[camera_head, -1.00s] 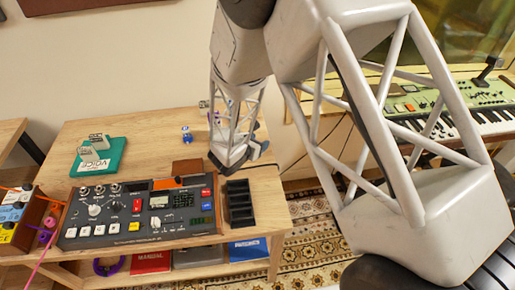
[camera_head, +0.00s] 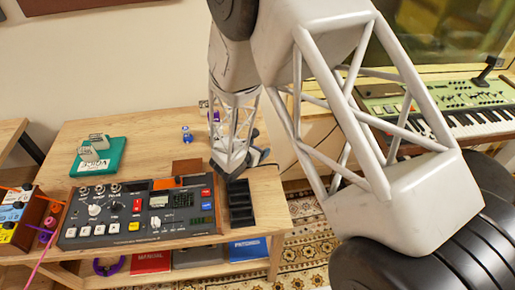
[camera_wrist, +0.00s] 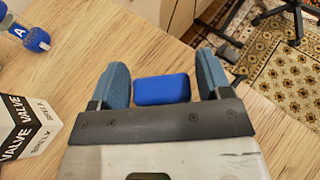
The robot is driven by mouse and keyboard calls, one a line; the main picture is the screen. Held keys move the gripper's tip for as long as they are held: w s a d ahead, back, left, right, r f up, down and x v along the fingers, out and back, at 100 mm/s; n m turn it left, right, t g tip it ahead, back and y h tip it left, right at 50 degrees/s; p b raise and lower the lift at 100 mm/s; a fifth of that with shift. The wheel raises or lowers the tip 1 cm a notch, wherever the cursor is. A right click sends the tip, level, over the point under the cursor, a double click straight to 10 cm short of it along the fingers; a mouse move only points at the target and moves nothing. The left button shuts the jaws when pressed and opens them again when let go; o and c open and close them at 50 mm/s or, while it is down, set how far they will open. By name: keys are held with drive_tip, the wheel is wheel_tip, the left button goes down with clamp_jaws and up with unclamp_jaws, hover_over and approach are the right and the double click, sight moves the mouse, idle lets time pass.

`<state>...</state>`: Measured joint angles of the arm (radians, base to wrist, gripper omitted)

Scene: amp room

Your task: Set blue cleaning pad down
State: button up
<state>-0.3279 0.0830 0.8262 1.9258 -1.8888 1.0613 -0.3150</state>
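The blue cleaning pad (camera_wrist: 162,89) is a small rounded block in the wrist view, over the wooden table top. It sits between the two blue-grey fingers of my gripper (camera_wrist: 163,85), with a narrow gap showing on each side. My gripper looks open around it. I cannot tell for sure whether the pad's underside touches the wood. In the head view my gripper (camera_head: 258,156) is near the table's right end, behind the black compartment tray, and the pad is hidden there.
The black tray (camera_head: 240,206) stands in front of my gripper, right of the mixer console (camera_head: 140,212). A VALVE box (camera_wrist: 22,128) and a blue cylinder (camera_wrist: 30,36) are at left in the wrist view. The table's right edge is close. Bare wood lies at the back left.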

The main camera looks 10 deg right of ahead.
drive_tip(key=shift+o, duration=0.5)
drive_tip(key=shift+r, duration=0.15)
drive_tip(key=shift+v, duration=5.95)
